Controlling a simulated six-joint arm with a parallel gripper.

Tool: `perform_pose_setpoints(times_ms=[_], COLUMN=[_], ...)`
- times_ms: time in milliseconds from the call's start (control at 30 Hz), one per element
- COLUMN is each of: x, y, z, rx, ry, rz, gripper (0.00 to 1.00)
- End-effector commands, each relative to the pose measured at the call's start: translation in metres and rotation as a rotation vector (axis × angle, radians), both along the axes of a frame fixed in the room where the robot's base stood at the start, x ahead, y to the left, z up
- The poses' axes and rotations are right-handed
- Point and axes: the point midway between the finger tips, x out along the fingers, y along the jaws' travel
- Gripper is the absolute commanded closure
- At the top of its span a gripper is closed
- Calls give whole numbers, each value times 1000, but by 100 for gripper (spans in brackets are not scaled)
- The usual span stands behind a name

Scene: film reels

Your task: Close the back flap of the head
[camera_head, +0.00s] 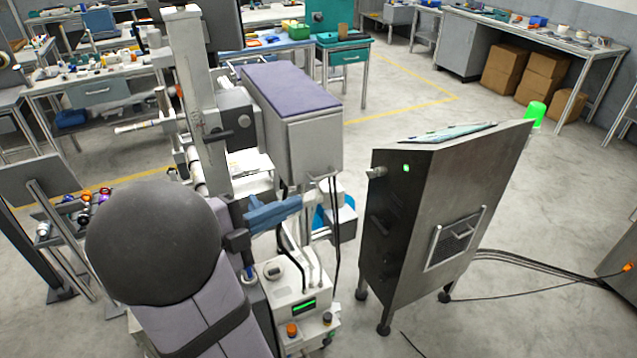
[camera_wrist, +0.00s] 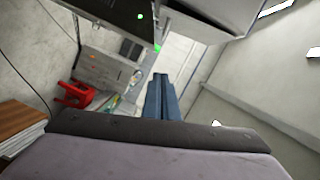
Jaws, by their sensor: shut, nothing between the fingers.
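My gripper (camera_head: 297,204) is shut and empty, its two blue fingers together and pointing right. It also shows in the wrist view (camera_wrist: 160,80). In the head view it is below a grey box with a purple top (camera_head: 290,92) on the machine, and left of a steel cabinet (camera_head: 440,215), apart from the cabinet. Which of these is the head, and whether a flap on it stands open, I cannot tell. A dark panel with a green light (camera_wrist: 115,18) is above the fingertips in the wrist view.
A control unit (camera_head: 300,308) with knobs and upright pipes stands close below my gripper. Cables trail right of the cabinet. Workbenches (camera_head: 90,92) line the back, with cardboard boxes (camera_head: 545,65) at the right. A red stool (camera_wrist: 76,97) shows in the wrist view.

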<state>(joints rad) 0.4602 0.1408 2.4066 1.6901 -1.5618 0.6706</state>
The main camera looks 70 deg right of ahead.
Motion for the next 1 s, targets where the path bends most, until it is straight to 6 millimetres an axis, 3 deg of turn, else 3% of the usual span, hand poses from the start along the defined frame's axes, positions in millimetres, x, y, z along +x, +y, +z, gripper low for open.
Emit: perform_pose_setpoints(times_ms=[333,767,1000], x=[-16,-55,-34], y=[-23,-86,-102], z=[0,-5,-15], rx=[3,3,3], ry=[1,1,0], rz=[-5,-5,2], gripper=[100,100,100])
